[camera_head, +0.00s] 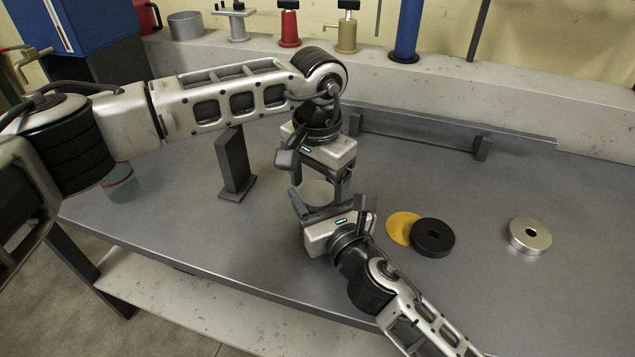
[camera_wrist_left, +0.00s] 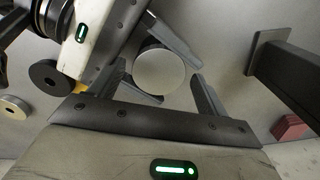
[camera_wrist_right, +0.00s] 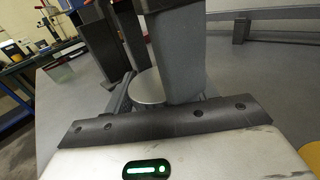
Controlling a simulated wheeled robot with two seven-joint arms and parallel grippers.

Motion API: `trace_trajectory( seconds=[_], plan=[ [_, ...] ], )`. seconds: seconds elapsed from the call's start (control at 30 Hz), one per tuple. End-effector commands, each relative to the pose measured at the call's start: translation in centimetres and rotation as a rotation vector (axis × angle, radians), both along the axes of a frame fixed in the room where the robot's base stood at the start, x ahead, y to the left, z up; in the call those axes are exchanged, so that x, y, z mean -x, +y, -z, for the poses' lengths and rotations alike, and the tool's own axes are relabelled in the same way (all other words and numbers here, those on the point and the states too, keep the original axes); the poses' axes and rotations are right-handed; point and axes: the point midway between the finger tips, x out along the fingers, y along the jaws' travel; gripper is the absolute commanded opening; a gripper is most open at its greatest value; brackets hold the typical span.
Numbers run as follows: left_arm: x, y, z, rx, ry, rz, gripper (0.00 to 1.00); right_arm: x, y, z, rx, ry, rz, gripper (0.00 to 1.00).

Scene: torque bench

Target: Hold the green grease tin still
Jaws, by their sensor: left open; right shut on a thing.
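A round tin with a plain silver-grey top (camera_head: 318,193) stands on the bench between my two grippers; its side is mostly hidden, and I see no green on it. Its top also shows in the left wrist view (camera_wrist_left: 159,72) and the right wrist view (camera_wrist_right: 149,88). My right gripper (camera_head: 322,203) is shut on the tin from the front, low on its side. My left gripper (camera_head: 322,178) is open, coming from behind, its fingers spread near the tin's top; I cannot tell whether they touch it.
A yellow disc (camera_head: 400,228), a black ring (camera_head: 433,238) and a silver ring (camera_head: 530,235) lie to the right. A dark upright stand (camera_head: 236,165) is left of the grippers, with a greenish, red-edged container (camera_head: 120,184) farther left. A low rail (camera_head: 440,130) runs behind.

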Motion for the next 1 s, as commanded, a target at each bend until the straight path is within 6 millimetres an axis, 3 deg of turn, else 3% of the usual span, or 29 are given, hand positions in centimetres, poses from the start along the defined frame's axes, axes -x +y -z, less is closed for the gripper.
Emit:
trace_trajectory(
  seconds=[0.17,0.43,0.67,0.7,0.77,0.8,1.0],
  plan=[
    [0.1,-0.2,-0.7,0.004,0.002,0.005,0.79,0.0,0.0,0.1,0.001,0.002,0.000,0.00],
    [0.2,-0.2,-4.2,0.004,0.002,0.007,0.79,0.0,0.0,0.1,0.000,0.003,0.001,0.00],
    [0.2,-0.1,-4.6,0.002,0.003,0.004,0.79,0.0,0.0,0.1,0.001,0.002,0.001,0.00],
    [0.1,-0.1,-4.5,0.002,0.003,0.004,0.79,0.0,0.0,0.1,0.001,0.002,0.001,0.60],
    [0.1,-0.1,-4.5,0.002,0.003,0.003,0.79,0.0,0.0,0.1,0.001,0.002,0.001,0.76],
    [0.1,-0.1,-4.5,0.002,0.003,0.003,0.79,0.0,0.0,0.1,0.001,0.002,0.001,0.82],
    [0.1,-0.1,-4.5,0.002,0.003,0.002,0.79,0.0,0.0,0.0,0.000,0.001,0.001,0.82]
  ],
)
